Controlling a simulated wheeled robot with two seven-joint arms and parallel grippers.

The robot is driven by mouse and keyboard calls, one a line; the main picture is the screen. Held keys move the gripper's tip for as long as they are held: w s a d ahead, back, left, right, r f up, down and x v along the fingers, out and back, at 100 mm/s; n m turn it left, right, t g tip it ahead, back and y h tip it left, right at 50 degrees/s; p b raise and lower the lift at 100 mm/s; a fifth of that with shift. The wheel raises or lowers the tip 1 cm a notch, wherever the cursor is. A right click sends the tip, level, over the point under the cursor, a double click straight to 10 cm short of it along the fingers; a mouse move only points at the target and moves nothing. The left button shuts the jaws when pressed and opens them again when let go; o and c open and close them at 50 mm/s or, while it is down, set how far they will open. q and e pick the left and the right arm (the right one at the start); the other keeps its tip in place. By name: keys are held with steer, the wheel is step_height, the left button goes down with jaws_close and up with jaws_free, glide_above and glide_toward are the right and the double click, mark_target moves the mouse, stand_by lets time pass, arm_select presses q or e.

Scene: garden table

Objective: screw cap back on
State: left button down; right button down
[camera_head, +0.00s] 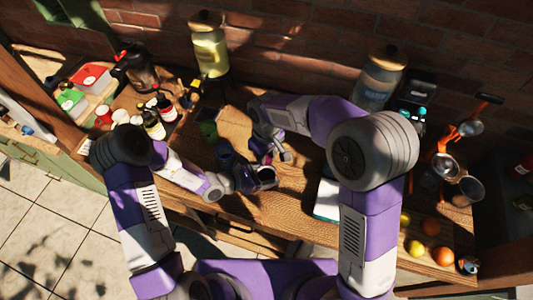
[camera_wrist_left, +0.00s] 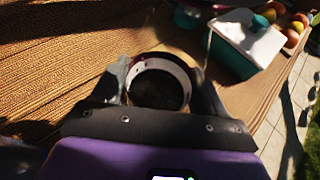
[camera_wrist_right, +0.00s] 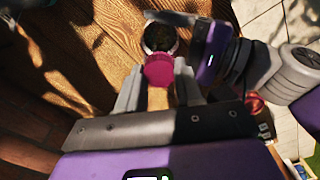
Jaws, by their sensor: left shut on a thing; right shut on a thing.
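My left gripper (camera_wrist_left: 160,76) is shut around an open jar (camera_wrist_left: 158,90) with a pale rim and dark inside. My right gripper (camera_wrist_right: 157,73) is shut on a magenta cap (camera_wrist_right: 158,69). In the right wrist view the jar's open mouth (camera_wrist_right: 160,38) shows just beyond the cap, which is apart from the rim or only overlapping it in view; I cannot tell the gap. In the head view the left gripper (camera_head: 262,178) and right gripper (camera_head: 278,156) are close together over the wooden table; the jar is mostly hidden there.
A white-lidded teal box (camera_wrist_left: 247,38) stands to the right of the jar. Sauce bottles (camera_head: 154,122) and a tall yellow jar (camera_head: 209,48) stand at the back left. Oranges (camera_head: 431,227) lie at the right. Bare wood (camera_wrist_right: 75,60) lies left of the grippers.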

steer(key=m, duration=0.8)
steer(key=shift+m, duration=0.3)
steer(key=c, duration=0.7)
jaws_free()
steer(key=shift+o, duration=0.2)
step_height(320, 180, up, 12)
